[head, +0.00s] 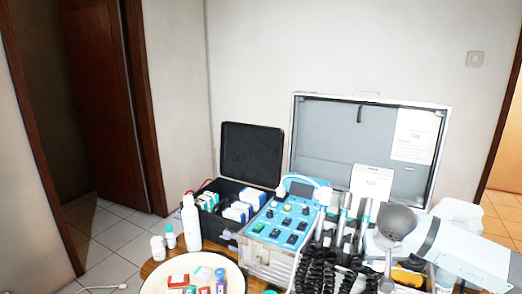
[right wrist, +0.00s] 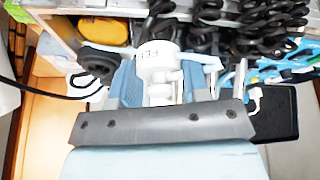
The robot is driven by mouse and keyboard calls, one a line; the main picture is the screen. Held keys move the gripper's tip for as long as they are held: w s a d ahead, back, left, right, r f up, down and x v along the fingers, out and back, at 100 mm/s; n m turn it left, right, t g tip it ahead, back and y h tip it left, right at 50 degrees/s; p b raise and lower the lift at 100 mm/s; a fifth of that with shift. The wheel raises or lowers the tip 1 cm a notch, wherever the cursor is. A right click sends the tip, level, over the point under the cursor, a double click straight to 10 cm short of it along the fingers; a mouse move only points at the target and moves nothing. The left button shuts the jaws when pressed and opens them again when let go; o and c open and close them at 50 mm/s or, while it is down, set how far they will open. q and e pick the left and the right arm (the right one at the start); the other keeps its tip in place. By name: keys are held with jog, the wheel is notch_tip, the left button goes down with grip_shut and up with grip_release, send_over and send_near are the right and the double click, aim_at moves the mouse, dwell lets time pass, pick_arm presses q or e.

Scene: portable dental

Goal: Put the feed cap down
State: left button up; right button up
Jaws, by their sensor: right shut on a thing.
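The feed cap (right wrist: 158,62) is white and round, with dark lettering on its side and a narrower white part below. In the right wrist view it sits between the blue fingers of my right gripper (right wrist: 160,84), which is shut on it. Black coiled cables and a wooden surface show beyond it. In the head view my right gripper (head: 400,246) is at the right, by the open case and behind a grey rounded part; the cap cannot be made out clearly there. I cannot tell whether the cap touches anything below. My left gripper is not in view.
Coiled black hoses (head: 322,274) and upright handpieces crowd the middle. A yellow item (right wrist: 105,30) and a black round part (right wrist: 98,60) lie near the cap. A blue control panel (head: 283,222), a white bottle (head: 191,222) and a round tray (head: 153,284) stand left.

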jog(key=s+a+f+n, duration=0.2)
jog(key=s+a, duration=0.1)
jog(key=a, duration=0.3)
pick_arm(q)
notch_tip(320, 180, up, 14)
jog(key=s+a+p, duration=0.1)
jog(key=p, duration=1.6)
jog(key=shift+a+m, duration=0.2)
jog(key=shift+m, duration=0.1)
pick_arm(e)
jog(key=w+d+r+v, duration=0.1)
jog(key=d+v, duration=0.1)
jog(key=v, duration=1.8)
jog(key=shift+w+d+r+y, duration=0.2)
jog(key=shift+w+r+y, duration=0.1)
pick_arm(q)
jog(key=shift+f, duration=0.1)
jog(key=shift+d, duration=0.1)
pick_arm(e)
jog(key=shift+f, duration=0.1)
